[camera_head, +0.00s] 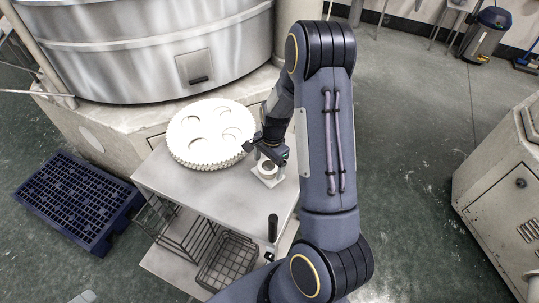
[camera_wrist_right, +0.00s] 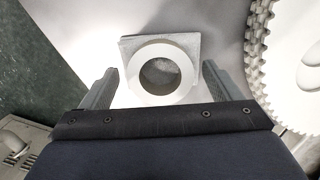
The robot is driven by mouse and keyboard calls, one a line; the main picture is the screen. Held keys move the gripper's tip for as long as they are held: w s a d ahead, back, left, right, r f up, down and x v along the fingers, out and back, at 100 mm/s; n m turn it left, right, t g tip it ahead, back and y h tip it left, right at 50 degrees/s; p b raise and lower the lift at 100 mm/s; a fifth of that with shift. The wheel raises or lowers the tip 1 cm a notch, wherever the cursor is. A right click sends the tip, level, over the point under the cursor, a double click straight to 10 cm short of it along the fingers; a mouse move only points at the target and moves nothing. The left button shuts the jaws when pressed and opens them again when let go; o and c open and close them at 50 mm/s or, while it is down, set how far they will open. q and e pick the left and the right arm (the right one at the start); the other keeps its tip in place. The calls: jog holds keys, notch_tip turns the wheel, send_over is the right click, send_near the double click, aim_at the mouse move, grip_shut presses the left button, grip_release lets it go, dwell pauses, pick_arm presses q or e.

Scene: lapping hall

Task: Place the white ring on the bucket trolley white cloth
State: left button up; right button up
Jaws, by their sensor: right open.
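The white ring (camera_wrist_right: 134,74) lies flat on a small, square, pale cloth (camera_wrist_right: 187,43) in the right wrist view. In the head view, the ring (camera_head: 264,165) and cloth (camera_head: 269,181) are on the grey top of the trolley (camera_head: 222,196), near its right side. My right gripper (camera_wrist_right: 160,68) is open, with one finger on each side of the ring and a visible gap to both. In the head view, my right gripper (camera_head: 272,156) is just above the ring and partly hides it. My left gripper is not in view.
A large white toothed disc (camera_head: 180,154) with round openings is left of the ring on the trolley. A wire basket (camera_head: 228,262) sits below. A big steel drum machine (camera_head: 150,45) stands behind. A blue pallet (camera_head: 75,198) lies on the left floor.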

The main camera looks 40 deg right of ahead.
notch_tip(320, 180, up, 11)
jog(key=d+b, duration=0.1)
jog(key=s+a+r+n+t+y, duration=0.25)
jog(key=s+a+r+n, duration=0.4)
jog(key=r, duration=0.35)
jog(key=s+a+r+n+t, duration=0.2)
jog(key=s+a+n, duration=0.6)
jog(key=s, duration=0.4)
jog(key=shift+a+n+t, duration=0.35)
jog(key=shift+n+t, duration=0.1)
jog(key=shift+t, duration=0.2)
